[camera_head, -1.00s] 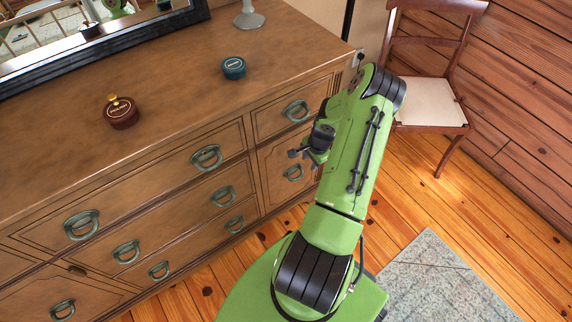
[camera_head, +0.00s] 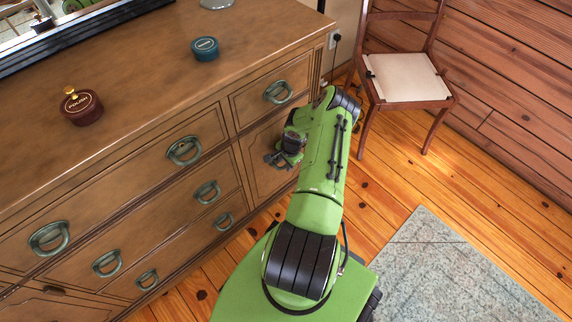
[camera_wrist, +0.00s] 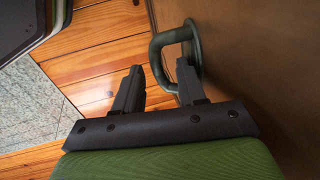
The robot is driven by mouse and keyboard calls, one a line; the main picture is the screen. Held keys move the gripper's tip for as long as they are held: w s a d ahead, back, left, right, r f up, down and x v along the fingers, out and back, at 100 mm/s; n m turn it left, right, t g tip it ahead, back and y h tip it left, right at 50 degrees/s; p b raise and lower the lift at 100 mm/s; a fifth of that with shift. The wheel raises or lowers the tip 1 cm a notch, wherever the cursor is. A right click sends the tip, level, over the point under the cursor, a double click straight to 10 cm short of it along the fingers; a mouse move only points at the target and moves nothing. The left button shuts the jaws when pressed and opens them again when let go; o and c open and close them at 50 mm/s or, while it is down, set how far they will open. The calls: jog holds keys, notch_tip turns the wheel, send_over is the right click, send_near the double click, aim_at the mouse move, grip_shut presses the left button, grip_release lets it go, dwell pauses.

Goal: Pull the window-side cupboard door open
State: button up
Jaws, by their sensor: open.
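The cupboard door (camera_head: 262,172) is the brown panel at the right end of the dresser, below a small drawer, and looks shut. Its dark green ring handle (camera_wrist: 172,35) stands out from the door face (camera_wrist: 235,50) in the wrist view. My gripper (camera_wrist: 160,72) is open at the handle. One finger is outside the handle's outer bar and the other is on the door side, over the ring's opening. I cannot tell whether either finger touches it. In the head view my gripper (camera_head: 278,160) is against the door front and hides the handle.
The dresser top (camera_head: 130,55) holds a dark red polish pot (camera_head: 82,106) and a teal tin (camera_head: 205,48). A wooden chair (camera_head: 408,78) stands by the plank wall at the right. A grey rug (camera_head: 440,265) lies on the floor, with bare boards between.

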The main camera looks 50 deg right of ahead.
grip_shut()
dwell(0.5)
